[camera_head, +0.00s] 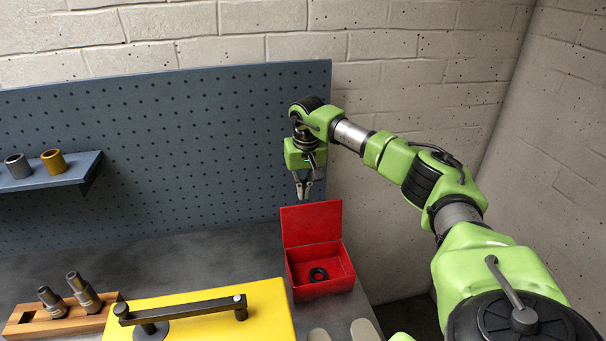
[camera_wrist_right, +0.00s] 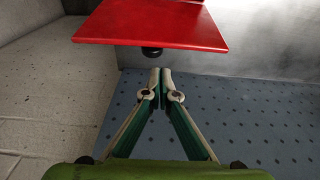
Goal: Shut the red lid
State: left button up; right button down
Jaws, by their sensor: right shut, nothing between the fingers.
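The red box (camera_head: 321,284) stands on the bench at its right end. Its red lid (camera_head: 312,224) is open and stands up at the back of the box. A black ring (camera_head: 318,274) lies inside the box. My right gripper (camera_head: 303,194) is shut and empty, pointing down just above or behind the lid's top edge. In the right wrist view the shut fingertips (camera_wrist_right: 160,72) are close to the red lid (camera_wrist_right: 155,25); I cannot tell whether they touch it.
A yellow block (camera_head: 270,305) with a black bar on it stands left of the box. A wooden holder (camera_head: 40,320) with metal parts is further left. A blue pegboard (camera_head: 180,150) rises behind, with a shelf (camera_head: 50,180) holding two cylinders.

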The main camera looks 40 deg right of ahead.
jog(key=s, duration=0.1)
jog(key=s+a+p, duration=0.1)
jog(key=s, duration=0.1)
jog(key=shift+a+r, duration=0.2)
jog(key=shift+r, duration=0.1)
jog(key=shift+w, duration=0.1)
